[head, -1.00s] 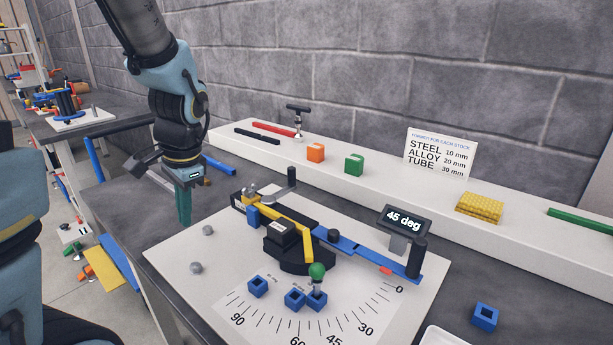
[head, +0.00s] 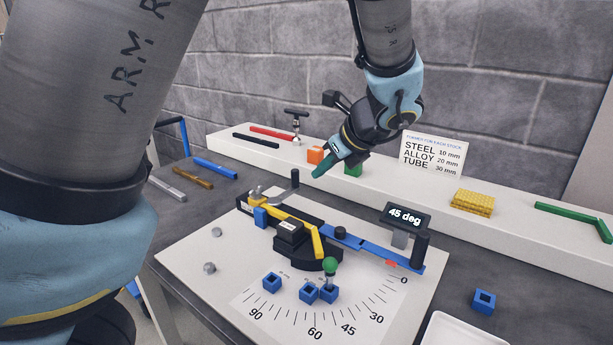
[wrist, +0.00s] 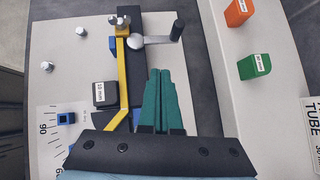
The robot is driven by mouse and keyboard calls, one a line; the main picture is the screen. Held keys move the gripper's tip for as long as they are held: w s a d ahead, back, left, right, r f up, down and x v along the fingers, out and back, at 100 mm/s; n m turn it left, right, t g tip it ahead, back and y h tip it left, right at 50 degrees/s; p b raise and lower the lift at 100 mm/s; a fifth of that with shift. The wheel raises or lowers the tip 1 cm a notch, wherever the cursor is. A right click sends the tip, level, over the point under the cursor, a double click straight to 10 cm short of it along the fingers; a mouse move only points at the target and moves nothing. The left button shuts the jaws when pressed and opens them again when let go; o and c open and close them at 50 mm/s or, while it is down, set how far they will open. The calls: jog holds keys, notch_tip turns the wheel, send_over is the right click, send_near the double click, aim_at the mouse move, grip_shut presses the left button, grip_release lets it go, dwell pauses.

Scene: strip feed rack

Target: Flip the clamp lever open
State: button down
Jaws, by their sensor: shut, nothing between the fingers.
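The clamp lever (head: 281,196) is a silver arm with an upright black handle, at the back left end of the bending fixture. It also shows in the wrist view (wrist: 155,39), lying across the black bed with its black knob pointing right. My gripper (head: 316,175) has teal fingers, pressed together and empty. It is tilted down to the left, above and right of the lever handle in the head view. In the wrist view my fingertips (wrist: 160,72) are below the lever in the picture, apart from it. A bent yellow strip (head: 316,238) lies along the fixture.
A blue swing arm (head: 375,250) with a black post extends right, by a "45 deg" display (head: 405,218). Blue blocks (head: 309,292) sit on the angle plate. The white shelf behind carries orange (head: 315,155) and green (head: 353,169) blocks close to my gripper.

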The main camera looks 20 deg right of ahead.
jog(key=shift+s+d+r+m+t, duration=0.15)
jog(key=shift+s+d+r+m, duration=0.2)
jog(key=shift+d, duration=0.25)
jog(key=shift+s+d+r+m+t, duration=0.2)
jog(key=shift+s+d+m, duration=0.2)
jog(key=shift+d, duration=0.15)
jog(key=p, duration=0.1)
send_near(298, 182)
notch_tip(298, 182, down, 3)
jog(key=shift+w+a+f+p, duration=0.2)
jog(key=shift+w+p, duration=0.1)
jog(key=shift+w, duration=0.4)
jog(key=shift+w+a+f+p, duration=0.15)
jog(key=shift+w+p, duration=0.1)
jog(key=shift+w, duration=0.4)
jog(key=shift+w+a+f+p, duration=0.1)
jog(key=shift+w+a+p, duration=0.15)
jog(key=shift+w, duration=0.45)
